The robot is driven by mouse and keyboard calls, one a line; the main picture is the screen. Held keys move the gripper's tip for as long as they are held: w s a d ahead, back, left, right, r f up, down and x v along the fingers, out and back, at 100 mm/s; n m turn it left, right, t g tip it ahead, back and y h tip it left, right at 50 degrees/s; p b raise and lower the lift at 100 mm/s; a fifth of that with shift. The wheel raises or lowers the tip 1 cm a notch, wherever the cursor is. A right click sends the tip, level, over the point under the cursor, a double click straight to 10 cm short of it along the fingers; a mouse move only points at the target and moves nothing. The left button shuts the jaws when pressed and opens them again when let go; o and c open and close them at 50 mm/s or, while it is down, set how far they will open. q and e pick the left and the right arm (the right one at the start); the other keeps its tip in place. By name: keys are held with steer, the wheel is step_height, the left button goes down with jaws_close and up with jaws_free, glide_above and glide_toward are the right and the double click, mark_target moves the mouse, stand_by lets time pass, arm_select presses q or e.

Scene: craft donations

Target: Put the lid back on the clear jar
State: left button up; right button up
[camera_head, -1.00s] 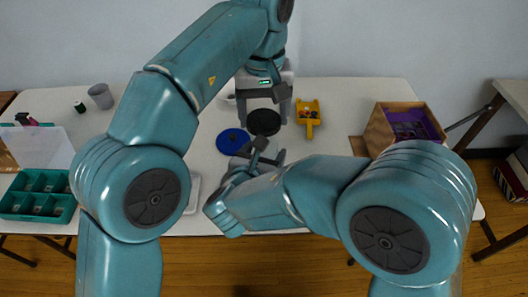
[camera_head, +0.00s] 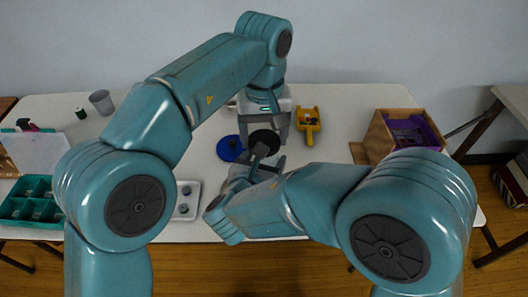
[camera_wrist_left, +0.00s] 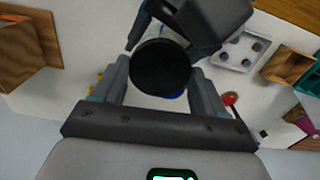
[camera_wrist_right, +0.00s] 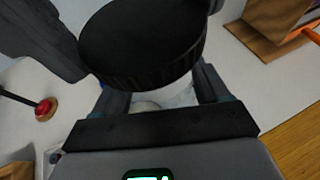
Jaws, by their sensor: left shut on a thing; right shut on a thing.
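The round black lid (camera_head: 264,139) with a ridged rim is between the fingers of my left gripper (camera_head: 268,124), which is shut on it. It also shows in the left wrist view (camera_wrist_left: 160,68). The clear jar (camera_wrist_right: 167,98) is between the fingers of my right gripper (camera_wrist_right: 160,95), which is shut on it. In the right wrist view the lid (camera_wrist_right: 142,40) is over the jar's top and hides its mouth. I cannot tell whether lid and jar touch. In the head view the jar is hidden behind the lid and my right gripper (camera_head: 266,160).
A blue disc (camera_head: 229,148) lies left of the grippers, and a yellow scoop-like tray (camera_head: 308,123) behind right. A purple-lined box (camera_head: 418,133) stands at right. A white tray (camera_head: 183,210), teal compartment tray (camera_head: 38,215) and grey cup (camera_head: 101,101) are at left.

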mark_target(264, 141)
stand_by(0.3)
arm_select(q)
steer(key=shift+f, duration=0.9)
steer(key=shift+f, duration=0.55)
arm_select(e)
jaws_close()
arm_select(q)
steer(key=m, duration=0.6)
steer(key=shift+s+d, duration=0.1)
steer(key=o, duration=1)
steer(key=shift+c, duration=0.3)
